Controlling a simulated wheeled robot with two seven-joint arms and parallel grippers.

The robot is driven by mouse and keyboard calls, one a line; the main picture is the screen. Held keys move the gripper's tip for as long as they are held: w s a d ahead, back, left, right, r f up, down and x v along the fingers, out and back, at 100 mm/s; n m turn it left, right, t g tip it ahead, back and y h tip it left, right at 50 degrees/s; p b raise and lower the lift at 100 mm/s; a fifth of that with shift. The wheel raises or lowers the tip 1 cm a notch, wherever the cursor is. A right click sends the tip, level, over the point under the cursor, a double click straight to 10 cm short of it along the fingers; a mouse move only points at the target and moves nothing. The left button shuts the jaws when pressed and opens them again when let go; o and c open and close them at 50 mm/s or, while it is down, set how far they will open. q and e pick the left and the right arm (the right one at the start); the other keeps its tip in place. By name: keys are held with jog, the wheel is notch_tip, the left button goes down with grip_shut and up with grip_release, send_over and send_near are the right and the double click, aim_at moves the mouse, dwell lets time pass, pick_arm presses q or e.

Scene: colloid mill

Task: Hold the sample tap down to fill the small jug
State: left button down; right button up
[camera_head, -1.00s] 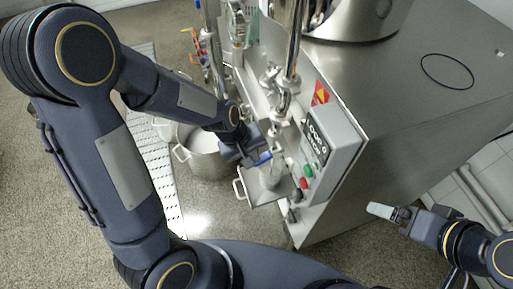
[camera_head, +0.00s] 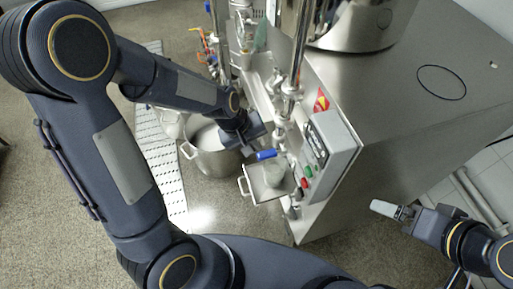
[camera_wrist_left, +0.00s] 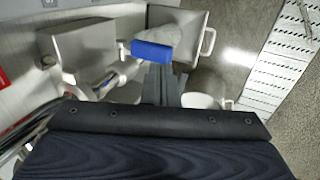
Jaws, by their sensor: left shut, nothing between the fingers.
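The sample tap's blue lever (camera_head: 266,154) sticks out from the pipework on the machine's side. It also shows in the left wrist view (camera_wrist_left: 152,50). The small jug (camera_head: 274,176) stands below the lever in a square metal tray (camera_head: 257,190); the lever partly hides it in the wrist view. What is in the jug is not clear. My left gripper (camera_head: 258,136) is shut and empty, just beside the lever on its upper-left side. Its closed fingers (camera_wrist_left: 162,84) point toward the lever. My right gripper (camera_head: 388,210) is off to the right, away from the tap; its opening is unclear.
A control box (camera_head: 328,150) with red and green buttons is mounted right of the tap. Vertical steel pipes stand behind the tap. A steel pot (camera_head: 212,160) stands on the floor to the left, near a white drain grating (camera_head: 165,175). The machine's top (camera_head: 400,70) is mostly clear.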

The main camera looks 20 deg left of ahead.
pick_arm(q)
jog(key=p+v, duration=0.1)
jog(key=v, duration=0.7)
jog(key=shift+w+d+r, duration=0.25)
jog(key=shift+w+r, duration=0.05)
jog(key=shift+r, duration=0.1)
jog(key=s+a+r+m+t, duration=0.1)
jog(key=s+a+r+m, duration=0.1)
jog(key=s, duration=0.5)
jog(key=s+a+r+m+t, duration=0.2)
jog(key=s+a+r+m, duration=0.1)
jog(key=s, duration=0.5)
jog(key=shift+s+r, duration=0.2)
jog(key=shift+r, duration=0.55)
jog(key=shift+a, duration=0.1)
dwell(1.2)
